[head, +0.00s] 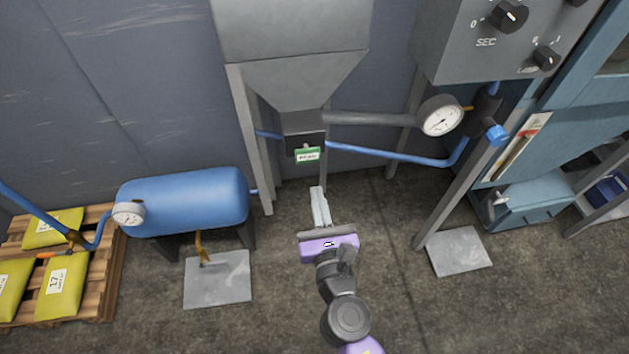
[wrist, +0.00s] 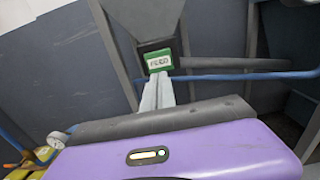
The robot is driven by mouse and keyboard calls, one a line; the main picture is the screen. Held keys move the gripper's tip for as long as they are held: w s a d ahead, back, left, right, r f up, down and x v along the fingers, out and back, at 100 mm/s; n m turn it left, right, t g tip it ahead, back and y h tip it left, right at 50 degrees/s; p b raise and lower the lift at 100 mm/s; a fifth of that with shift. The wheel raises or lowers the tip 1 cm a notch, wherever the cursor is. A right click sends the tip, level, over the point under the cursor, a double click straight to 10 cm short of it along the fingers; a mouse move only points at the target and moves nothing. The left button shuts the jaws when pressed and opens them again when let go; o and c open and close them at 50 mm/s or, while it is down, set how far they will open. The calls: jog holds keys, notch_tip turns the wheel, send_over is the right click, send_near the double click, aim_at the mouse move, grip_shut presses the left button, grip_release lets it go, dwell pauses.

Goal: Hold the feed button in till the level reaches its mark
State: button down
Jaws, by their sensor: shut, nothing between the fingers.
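The grey hopper (head: 293,78) narrows down to a dark box (head: 303,124) with a green-edged label (head: 307,155) below its front. In the wrist view the label (wrist: 158,60) reads FEED. A small pale spot just above the label in the head view may be the feed button; it is too small to be sure. My gripper (head: 317,188) is shut and empty, its pale fingers pointing at the label from below. In the wrist view the fingertips (wrist: 159,75) show just under the label. In the head view a gap of floor and wall shows between them. I cannot make out any level or mark.
A blue tank (head: 185,201) with a gauge (head: 128,214) stands left, near a pallet (head: 98,294) of yellow bags. A grey pipe runs right to another gauge (head: 440,116). Metal legs flank the hopper. A control box (head: 473,52) hangs upper right.

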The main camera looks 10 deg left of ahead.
jog(key=shift+v, duration=1.45)
jog(key=s+d+r+n+g+h, duration=0.1)
jog(key=s+d+r+n, duration=0.1)
jog(key=s+d+n, duration=0.5)
jog(key=s+d+r+n+h+p, duration=0.1)
jog(key=s+d+r+n+h, duration=0.1)
jog(key=s+d+n, duration=0.6)
jog(key=s+d+r+n+g+h, duration=0.1)
jog(key=s+d+r+n, duration=0.3)
jog(key=s+n, duration=1.3)
jog(key=d+h, duration=0.1)
jog(key=d, duration=0.2)
jog(key=shift+d+n+g, duration=0.3)
jog(key=shift+n, duration=0.1)
jog(key=shift+s, duration=0.1)
